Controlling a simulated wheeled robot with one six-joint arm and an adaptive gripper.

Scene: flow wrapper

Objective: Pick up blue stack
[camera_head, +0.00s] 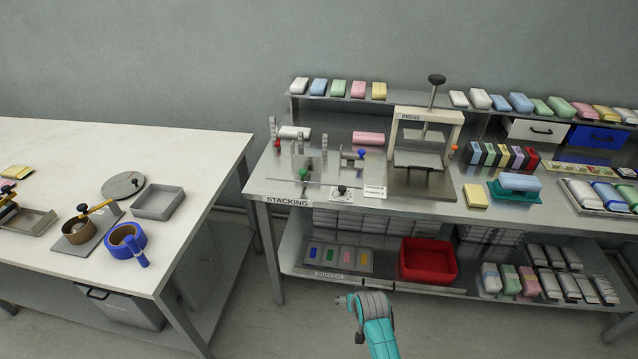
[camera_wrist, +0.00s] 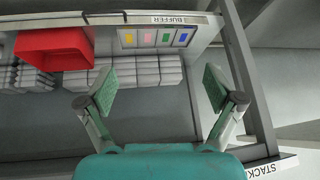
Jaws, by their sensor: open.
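Several blue packs are in the head view, and I cannot tell which one is the blue stack. One blue pack (camera_head: 318,86) lies on the upper left shelf, and another blue pack (camera_head: 520,102) lies on the upper right shelf. A light blue pack (camera_head: 520,182) rests on a teal holder (camera_head: 512,195) on the bench. A further blue pack (camera_head: 607,195) lies in a tray at the right. My gripper (camera_wrist: 160,90) is open and empty in the wrist view, its fingers spread wide before the lower shelf. No blue pack shows between them.
A buffer panel (camera_wrist: 157,38) with coloured squares lies on the lower shelf beside a red bin (camera_wrist: 52,50) and white stacks (camera_wrist: 150,72). A bench leg (camera_wrist: 248,75) stands beside one finger. A press (camera_head: 424,150) stands on the bench. A white table (camera_head: 190,142) is left.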

